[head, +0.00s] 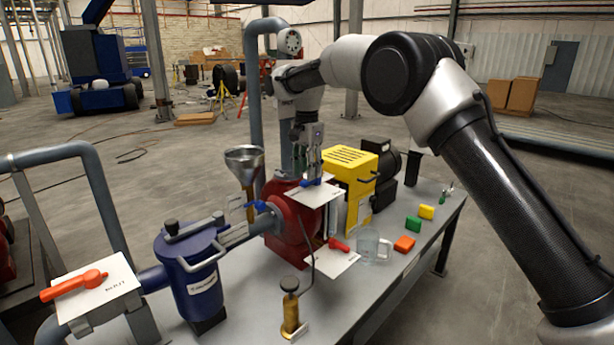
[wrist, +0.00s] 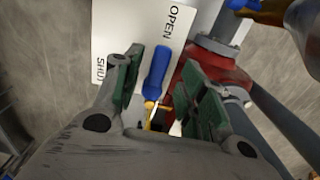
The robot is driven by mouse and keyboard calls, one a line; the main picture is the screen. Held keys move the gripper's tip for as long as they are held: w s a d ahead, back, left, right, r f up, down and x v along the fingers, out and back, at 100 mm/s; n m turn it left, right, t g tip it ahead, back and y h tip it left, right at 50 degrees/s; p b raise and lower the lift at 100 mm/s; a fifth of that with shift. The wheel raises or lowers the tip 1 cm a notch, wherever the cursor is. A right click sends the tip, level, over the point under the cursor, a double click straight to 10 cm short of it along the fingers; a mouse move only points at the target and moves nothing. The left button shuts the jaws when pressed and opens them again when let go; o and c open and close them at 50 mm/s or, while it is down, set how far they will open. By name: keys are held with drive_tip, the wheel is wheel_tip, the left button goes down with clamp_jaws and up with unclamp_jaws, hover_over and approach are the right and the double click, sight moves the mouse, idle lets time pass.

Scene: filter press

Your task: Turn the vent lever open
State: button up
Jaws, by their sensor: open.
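The vent lever has a blue handle (wrist: 157,72) on a yellowish pivot, in front of a white plate (wrist: 128,25) marked OPEN and SHUT. In the wrist view the handle points up the picture, closer to the OPEN word than to the SHUT word. My gripper (wrist: 165,88) is open, with one green pad on each side of the handle and gaps visible at both sides. In the head view my gripper (head: 311,168) hangs over the plate (head: 318,194), above the red pump body (head: 292,240). Only a bit of the blue handle (head: 313,182) shows there.
A metal funnel (head: 245,163) with another blue handle below it stands left of the pump. A yellow-cased unit (head: 349,178) stands close on the right. A red-handled lever (head: 338,245), a clear jug (head: 374,247) and coloured blocks are on the bench. A blue strainer (head: 192,268) stands front left.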

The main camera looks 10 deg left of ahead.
wheel_tip(320, 180, up, 10)
drive_tip(key=shift+f, duration=0.25)
